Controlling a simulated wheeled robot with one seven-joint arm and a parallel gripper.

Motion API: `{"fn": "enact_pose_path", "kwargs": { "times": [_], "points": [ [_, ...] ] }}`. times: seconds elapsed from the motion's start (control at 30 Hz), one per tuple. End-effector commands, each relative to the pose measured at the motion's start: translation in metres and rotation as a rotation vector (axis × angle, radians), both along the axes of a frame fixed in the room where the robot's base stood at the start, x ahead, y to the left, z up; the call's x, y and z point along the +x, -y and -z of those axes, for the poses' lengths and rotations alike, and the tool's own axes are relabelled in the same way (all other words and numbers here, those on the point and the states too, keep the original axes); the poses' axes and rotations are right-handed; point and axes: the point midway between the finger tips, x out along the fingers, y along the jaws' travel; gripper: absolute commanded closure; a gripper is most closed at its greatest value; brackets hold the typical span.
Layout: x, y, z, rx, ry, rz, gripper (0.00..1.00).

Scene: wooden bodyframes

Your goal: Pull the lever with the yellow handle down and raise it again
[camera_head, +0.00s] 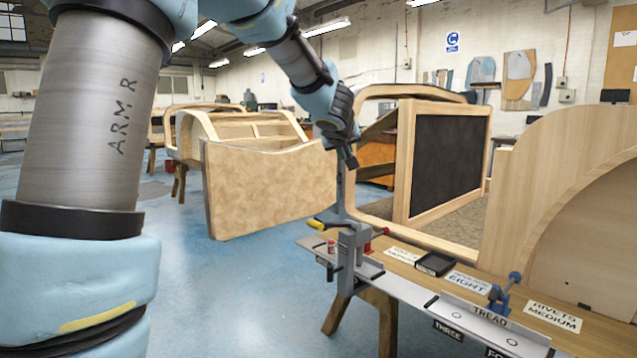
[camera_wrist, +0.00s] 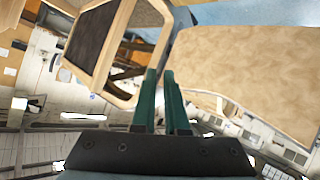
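The lever with the yellow handle (camera_head: 316,224) sticks out to the left from a grey metal bench tool (camera_head: 347,243), clamped at the left end of the bench. The handle points left and slightly up. A thin upright grey bar rises from the tool. My gripper (camera_head: 350,163) is above the tool, up and right of the yellow handle and apart from it. In the wrist view its two green fingers (camera_wrist: 160,75) show a narrow gap with nothing between them. The handle does not show in the wrist view.
The wooden bench (camera_head: 400,262) carries a black tray (camera_head: 435,263), paper labels and a blue clamp (camera_head: 505,295). A wooden frame with a black panel (camera_head: 447,160) stands behind. A large wooden panel (camera_head: 265,188) stands at the left. Blue floor left of the bench is clear.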

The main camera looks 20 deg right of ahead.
Motion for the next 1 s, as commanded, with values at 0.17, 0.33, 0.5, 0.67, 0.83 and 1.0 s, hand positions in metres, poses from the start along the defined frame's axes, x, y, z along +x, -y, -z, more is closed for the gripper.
{"fn": "enact_pose_path", "kwargs": {
  "times": [0.17,0.33,0.5,0.67,0.83,1.0],
  "points": [
    [-0.042,-0.015,-0.002,0.043,-0.138,-0.35,1.0],
    [-0.092,-0.041,0.012,0.147,-0.24,-0.593,1.0],
    [-0.118,-0.056,0.019,0.21,-0.283,-0.695,1.0],
    [-0.113,-0.062,0.03,0.219,-0.288,-0.71,1.0],
    [-0.093,-0.069,0.051,0.218,-0.288,-0.709,1.0],
    [-0.069,-0.079,0.077,0.218,-0.288,-0.708,1.0]
  ]
}}
